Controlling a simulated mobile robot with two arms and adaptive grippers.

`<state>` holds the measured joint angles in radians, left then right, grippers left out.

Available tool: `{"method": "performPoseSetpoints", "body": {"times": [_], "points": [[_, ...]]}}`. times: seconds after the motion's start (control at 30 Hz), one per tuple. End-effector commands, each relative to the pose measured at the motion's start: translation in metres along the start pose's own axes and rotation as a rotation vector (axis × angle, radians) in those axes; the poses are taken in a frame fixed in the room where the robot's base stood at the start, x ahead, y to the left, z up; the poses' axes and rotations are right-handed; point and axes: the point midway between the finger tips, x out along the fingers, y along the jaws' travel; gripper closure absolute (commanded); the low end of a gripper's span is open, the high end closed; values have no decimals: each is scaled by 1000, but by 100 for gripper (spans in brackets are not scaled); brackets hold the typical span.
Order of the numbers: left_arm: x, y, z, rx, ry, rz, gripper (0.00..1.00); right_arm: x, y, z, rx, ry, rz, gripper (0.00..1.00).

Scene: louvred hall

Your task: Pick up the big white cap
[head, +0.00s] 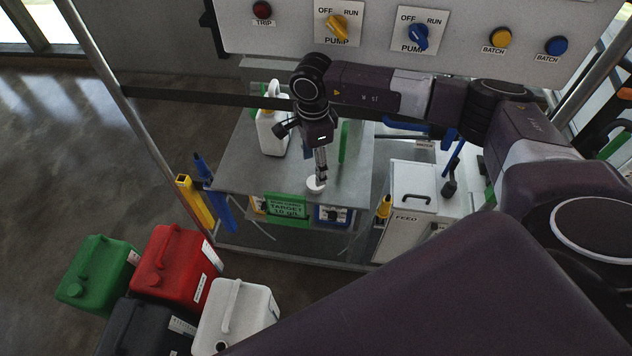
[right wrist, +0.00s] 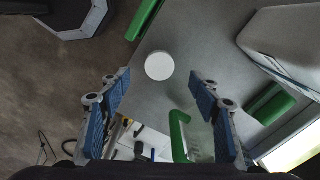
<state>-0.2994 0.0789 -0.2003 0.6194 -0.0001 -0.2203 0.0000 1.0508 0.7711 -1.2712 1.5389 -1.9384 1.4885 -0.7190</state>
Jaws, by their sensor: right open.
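The big white cap (head: 316,187) lies on the grey table top (head: 232,168), near its front edge. In the right wrist view the cap (right wrist: 160,66) is a plain white disc, seen from above. My right gripper (head: 321,173) points down over the cap, and its fingers partly cover the cap's far side in the head view. In the right wrist view its blue-padded fingers (right wrist: 160,79) are spread wide, with nothing between the pads; the cap appears centred, just beyond the tips. I cannot tell the exact height above it. My left gripper is not in view.
A white jug (head: 270,138) stands on the table, left of my arm. A green sign (head: 288,209) hangs at the front edge. A panel with pump switches (head: 337,27) is behind. Red (head: 172,262), green, black and white canisters stand on the floor, lower left.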

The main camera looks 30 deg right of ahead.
Motion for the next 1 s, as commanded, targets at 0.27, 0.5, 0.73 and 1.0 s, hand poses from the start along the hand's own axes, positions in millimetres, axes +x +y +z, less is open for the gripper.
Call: {"method": "performPoseSetpoints", "body": {"times": [0.27,0.5,0.73,1.0], "points": [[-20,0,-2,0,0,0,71,29,2,-4,0,-1,5,43],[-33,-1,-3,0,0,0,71,63,1,-7,-1,-4,3,43],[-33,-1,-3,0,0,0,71,69,0,-7,-1,-5,0,43],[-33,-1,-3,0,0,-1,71,69,1,-6,-1,-6,1,65]]}}
